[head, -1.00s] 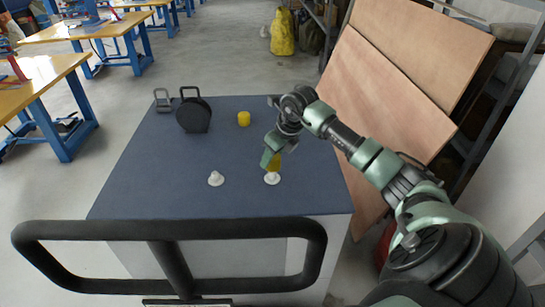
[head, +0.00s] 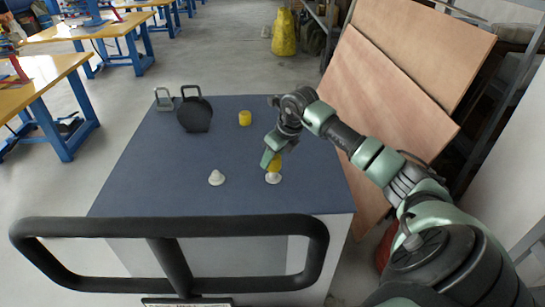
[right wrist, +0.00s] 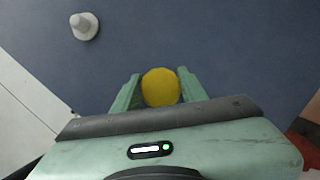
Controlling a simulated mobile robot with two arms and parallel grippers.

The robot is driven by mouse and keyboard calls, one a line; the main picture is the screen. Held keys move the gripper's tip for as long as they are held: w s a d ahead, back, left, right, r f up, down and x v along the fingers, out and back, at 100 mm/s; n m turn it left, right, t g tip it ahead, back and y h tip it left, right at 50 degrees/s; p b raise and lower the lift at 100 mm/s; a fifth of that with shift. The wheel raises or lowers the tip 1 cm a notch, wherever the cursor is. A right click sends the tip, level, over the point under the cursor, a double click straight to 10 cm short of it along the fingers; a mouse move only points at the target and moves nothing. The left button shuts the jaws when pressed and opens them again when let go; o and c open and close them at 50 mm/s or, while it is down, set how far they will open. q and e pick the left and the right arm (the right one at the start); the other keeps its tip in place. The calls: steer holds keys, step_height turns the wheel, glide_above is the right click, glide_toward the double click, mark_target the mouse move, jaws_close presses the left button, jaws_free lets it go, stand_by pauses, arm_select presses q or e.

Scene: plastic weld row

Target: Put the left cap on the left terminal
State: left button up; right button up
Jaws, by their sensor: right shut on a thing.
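Two white terminals stand on the blue-grey table top: the left terminal (head: 216,179) is bare, and the right terminal (head: 273,179) is by my right gripper. My right gripper (head: 271,162) is shut on a yellow cap (head: 276,162), which appears right over the right terminal; I cannot tell whether they touch. In the right wrist view the held cap (right wrist: 160,87) sits between the fingers and hides what is below it. The bare left terminal (right wrist: 84,26) shows there at the upper left. Another yellow cap (head: 245,118) stands farther back on the table. My left gripper is out of view.
A black round object with a handle (head: 194,113) and a grey padlock-like object (head: 163,99) stand at the table's back left. The table top (head: 150,180) is clear at the front left. Wooden boards (head: 390,100) lean to the right.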

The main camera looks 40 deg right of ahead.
steer(key=shift+f+b, duration=1.65)
steer(key=shift+f, duration=0.35)
stand_by(1.7)
steer(key=o, duration=1.4)
steer(key=b+v, duration=0.1)
steer(key=v, duration=0.6)
steer(key=shift+s+r, duration=0.2)
steer(key=shift+r, duration=0.15)
